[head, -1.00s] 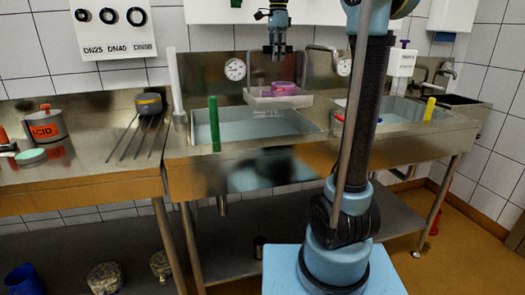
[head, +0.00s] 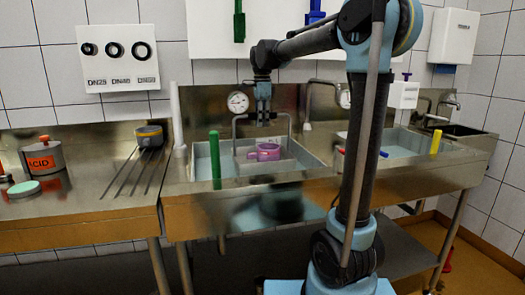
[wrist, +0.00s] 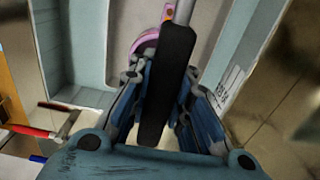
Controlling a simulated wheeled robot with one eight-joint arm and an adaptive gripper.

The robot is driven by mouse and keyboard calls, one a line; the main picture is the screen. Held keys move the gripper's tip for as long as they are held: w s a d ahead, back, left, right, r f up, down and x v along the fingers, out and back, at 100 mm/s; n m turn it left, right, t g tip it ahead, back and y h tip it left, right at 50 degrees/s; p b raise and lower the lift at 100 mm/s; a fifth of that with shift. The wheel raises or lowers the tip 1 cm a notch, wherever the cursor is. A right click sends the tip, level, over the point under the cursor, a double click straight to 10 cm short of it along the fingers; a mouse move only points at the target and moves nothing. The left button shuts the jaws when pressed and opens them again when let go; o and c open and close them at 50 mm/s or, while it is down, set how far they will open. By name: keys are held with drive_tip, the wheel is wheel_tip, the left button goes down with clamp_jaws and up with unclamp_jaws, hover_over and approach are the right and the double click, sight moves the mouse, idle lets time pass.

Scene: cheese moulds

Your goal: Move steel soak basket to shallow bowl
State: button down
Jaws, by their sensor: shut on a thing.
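The steel soak basket (head: 268,169) hangs by its tall hoop handle inside the left sink basin (head: 204,164). A pink ring-shaped mould (head: 265,152) sits in it. My gripper (head: 263,119) is above the mould, shut on the top bar of the handle. A second basin (head: 400,151) lies to the right; no label tells me which is the shallow bowl.
A green upright marker (head: 215,160) stands at the left basin's front edge, a yellow one (head: 435,143) by the right basin. A tap (head: 309,100) rises between the basins. A dial gauge (head: 238,102) hangs behind.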

wheel_tip(320, 180, down, 6)
drive_tip(key=shift+f, duration=0.15)
idle(0.4)
drive_tip(key=shift+f, duration=0.6)
drive_tip(key=c, duration=1.5)
unclamp_jaws()
drive_tip(key=shift+r, duration=0.1)
wheel_tip(320, 180, up, 13)
drive_tip(key=shift+r, duration=0.1)
